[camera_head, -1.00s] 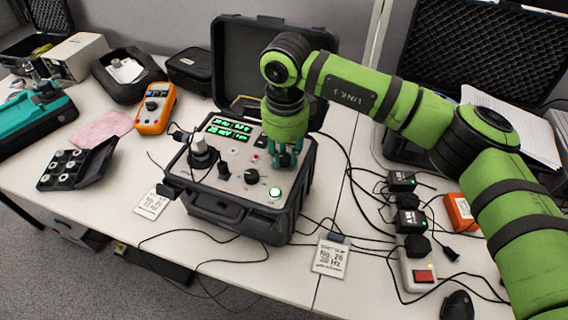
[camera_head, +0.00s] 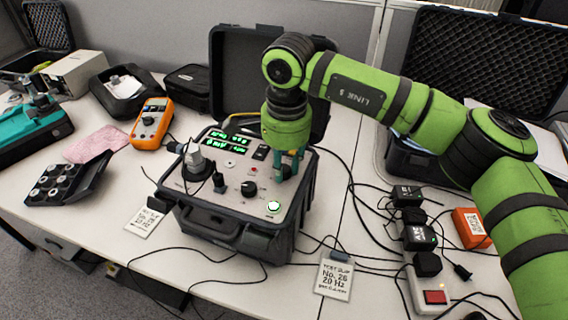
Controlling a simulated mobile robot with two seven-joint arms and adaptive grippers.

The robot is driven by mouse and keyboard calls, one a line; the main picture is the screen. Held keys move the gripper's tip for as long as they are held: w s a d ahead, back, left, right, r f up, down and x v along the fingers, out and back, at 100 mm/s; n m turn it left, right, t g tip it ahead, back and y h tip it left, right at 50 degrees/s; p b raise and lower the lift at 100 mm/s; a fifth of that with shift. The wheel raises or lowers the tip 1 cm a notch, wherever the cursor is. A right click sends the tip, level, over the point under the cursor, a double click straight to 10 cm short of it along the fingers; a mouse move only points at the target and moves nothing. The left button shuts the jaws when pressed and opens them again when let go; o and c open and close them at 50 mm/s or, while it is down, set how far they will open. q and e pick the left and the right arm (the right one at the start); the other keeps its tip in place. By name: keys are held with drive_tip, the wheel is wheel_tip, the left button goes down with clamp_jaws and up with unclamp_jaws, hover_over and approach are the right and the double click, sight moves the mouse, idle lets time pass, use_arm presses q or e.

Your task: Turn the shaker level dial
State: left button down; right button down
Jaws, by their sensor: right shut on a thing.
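The shaker calibrator is a black case with a grey control panel (camera_head: 232,203), lit green displays (camera_head: 226,142) and several knobs. My right gripper (camera_head: 288,172) reaches down onto the panel's right side. Its teal fingers are shut on a dark knob there, apparently the shaker level dial; the fingers hide most of it, so its pointer and marking cannot be read. Another black knob (camera_head: 249,188) stands free, left of the fingers. A lit green button (camera_head: 273,206) is in front of them. My left gripper is not in view.
A grey sensor (camera_head: 195,160) stands at the panel's left. An orange multimeter (camera_head: 152,122) and black tray (camera_head: 68,180) lie further left. Cables, black adapters (camera_head: 418,235) and a power strip (camera_head: 432,284) with a red switch crowd the right. The lid stands open behind.

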sight(287, 170)
drive_tip(key=c, duration=1)
unclamp_jaws()
drive_tip(key=shift+r, duration=0.1)
drive_tip(key=r, duration=1.1)
drive_tip(key=shift+s+d+r, duration=0.25)
drive_tip(key=shift+r, duration=0.15)
